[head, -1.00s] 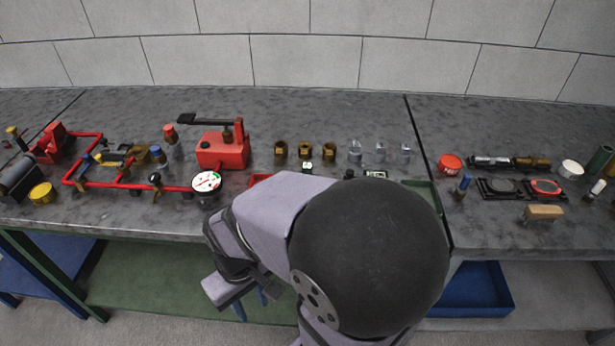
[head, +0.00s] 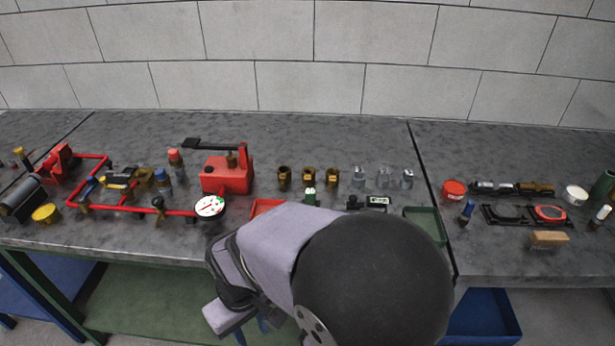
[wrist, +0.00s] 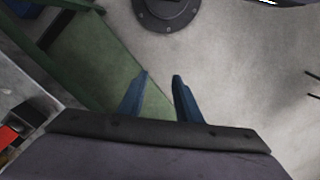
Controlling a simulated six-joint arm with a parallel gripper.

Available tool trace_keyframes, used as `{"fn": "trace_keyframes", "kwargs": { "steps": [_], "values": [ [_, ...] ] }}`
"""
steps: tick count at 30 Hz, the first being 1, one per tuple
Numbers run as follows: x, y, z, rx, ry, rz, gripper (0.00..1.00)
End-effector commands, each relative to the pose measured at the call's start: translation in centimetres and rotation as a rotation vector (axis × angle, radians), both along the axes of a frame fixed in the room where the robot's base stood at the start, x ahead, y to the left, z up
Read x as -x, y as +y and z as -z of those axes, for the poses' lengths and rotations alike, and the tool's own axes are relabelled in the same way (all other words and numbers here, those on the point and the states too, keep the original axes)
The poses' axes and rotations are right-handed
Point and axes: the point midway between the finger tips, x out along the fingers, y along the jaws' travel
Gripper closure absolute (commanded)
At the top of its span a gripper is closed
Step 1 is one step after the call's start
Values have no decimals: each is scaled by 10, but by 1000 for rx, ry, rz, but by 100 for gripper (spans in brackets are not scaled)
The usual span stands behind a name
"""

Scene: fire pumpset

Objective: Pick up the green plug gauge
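A small green piece with a pale top (head: 309,196) stands on the grey bench behind my arm; it may be the green plug gauge, but it is too small to be sure. My gripper (wrist: 161,77) has two blue fingers apart with nothing between them. In the wrist view it points down over the floor and a green lower shelf (wrist: 95,60), in front of the bench. My arm covers part of the bench's front middle in the head view. No plug gauge shows in the wrist view.
Behind the green piece stand brass fittings (head: 307,177) and silver ones (head: 384,178). A red tray (head: 264,207) is left of it, a green tray (head: 426,222) right. A red pump box (head: 228,177) and gauge (head: 209,207) stand left. The bench's back strip is clear.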

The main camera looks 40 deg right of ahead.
Motion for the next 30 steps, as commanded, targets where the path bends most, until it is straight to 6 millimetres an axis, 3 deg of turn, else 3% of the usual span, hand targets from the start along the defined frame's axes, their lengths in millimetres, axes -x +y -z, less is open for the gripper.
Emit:
{"fn": "trace_keyframes", "kwargs": {
  "steps": [5,6,7,16,20,23,26,30],
  "values": [
    [0,0,0,0,0,0,69],
    [0,0,0,0,0,0,59],
    [0,0,0,0,0,0,56],
    [-2,-1,-2,0,-2,6,56],
    [-19,-11,-15,0,-25,75,56],
    [-49,-33,-35,2,-68,198,56],
    [-87,-71,-61,5,-131,375,56],
    [-136,-147,-96,16,-235,650,56]
  ]
}}
